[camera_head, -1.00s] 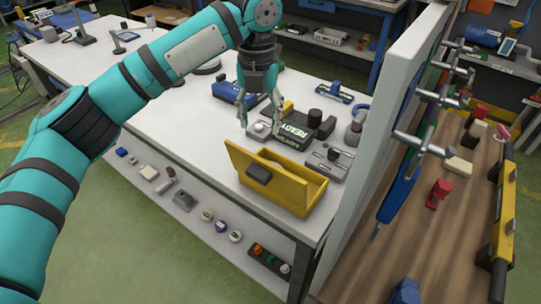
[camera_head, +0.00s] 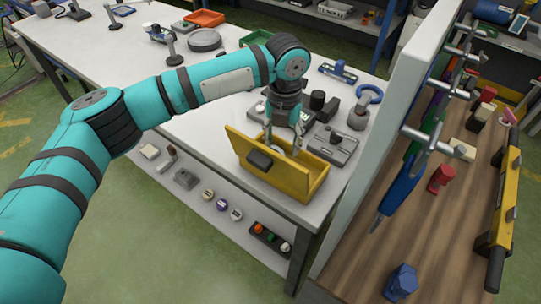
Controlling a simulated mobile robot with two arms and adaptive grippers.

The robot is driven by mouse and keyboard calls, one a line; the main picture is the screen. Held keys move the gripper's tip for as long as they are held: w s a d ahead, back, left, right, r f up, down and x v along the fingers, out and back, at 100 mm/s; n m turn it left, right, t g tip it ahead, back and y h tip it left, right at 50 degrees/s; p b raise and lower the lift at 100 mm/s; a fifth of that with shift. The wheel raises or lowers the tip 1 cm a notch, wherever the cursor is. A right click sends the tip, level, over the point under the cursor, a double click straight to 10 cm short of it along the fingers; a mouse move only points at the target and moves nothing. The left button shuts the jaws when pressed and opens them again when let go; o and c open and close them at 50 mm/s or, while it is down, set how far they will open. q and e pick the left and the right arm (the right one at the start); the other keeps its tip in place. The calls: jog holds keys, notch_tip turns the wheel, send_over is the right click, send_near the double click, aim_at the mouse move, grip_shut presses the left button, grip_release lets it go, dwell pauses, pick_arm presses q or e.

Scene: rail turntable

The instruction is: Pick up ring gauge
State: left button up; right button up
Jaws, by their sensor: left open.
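My left gripper (camera_head: 282,149) points down over the yellow box (camera_head: 289,187), with its fingers apart and their tips at the box's opening. The box has a raised yellow lid flap with a dark latch at its front left. A small pale grey rounded thing (camera_head: 277,146) shows between the fingers. It may be the ring gauge, but it is too small and too covered to be sure. I cannot tell whether the fingers touch it. The flap hides part of the box's inside. My right gripper is not in view.
A grey fixture (camera_head: 336,146) stands right behind the box. A blue ring (camera_head: 369,94) on a grey stand is farther back. A tall white panel (camera_head: 386,120) rises on the right. Small parts lie on the lower shelf (camera_head: 160,170). The white bench (camera_head: 207,128) is clear left of the box.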

pick_arm(q)
jog(key=f, duration=0.2)
jog(key=f+p, duration=0.1)
jog(key=f, duration=0.2)
jog(key=shift+s+a, duration=0.15)
jog(key=shift+a, duration=0.05)
grip_shut()
